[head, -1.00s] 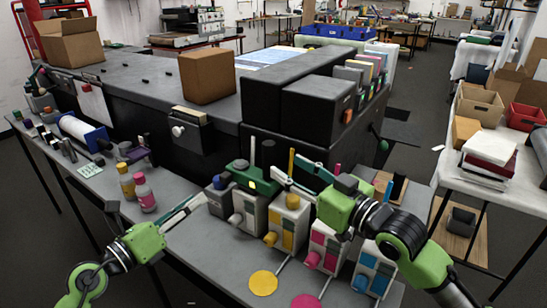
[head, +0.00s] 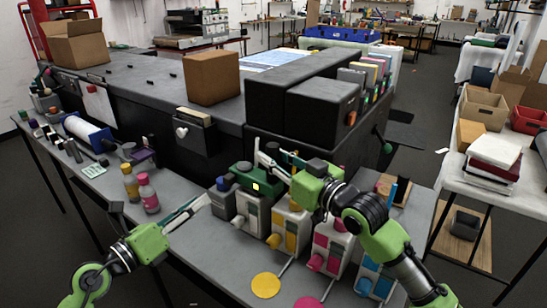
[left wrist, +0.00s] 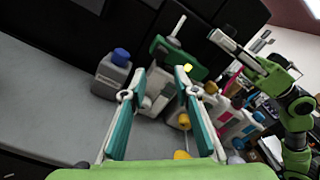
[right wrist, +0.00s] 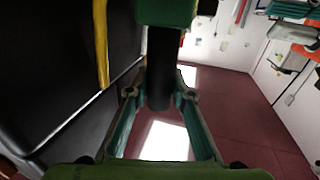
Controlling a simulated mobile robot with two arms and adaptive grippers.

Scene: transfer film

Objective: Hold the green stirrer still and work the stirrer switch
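The green stirrer (head: 243,178) stands at the back of the bench, with a small lit yellow switch (head: 256,187) on its front. It also shows in the left wrist view (left wrist: 182,58), with a grey upright rod (left wrist: 178,26) on top. My left gripper (head: 200,204) is open and empty, left of and in front of the stirrer. My right gripper (head: 262,158) is open near the rod's height. In the right wrist view the dark rod (right wrist: 160,75) lines up between its fingers. The left wrist view shows a gap between these fingers and the rod.
White ink units with yellow (head: 291,229), magenta (head: 330,248) and blue (head: 372,277) fronts stand right of the stirrer. A grey bottle with a blue cap (left wrist: 112,75) stands left of it. Pink (head: 148,196) and yellow bottles stand further left.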

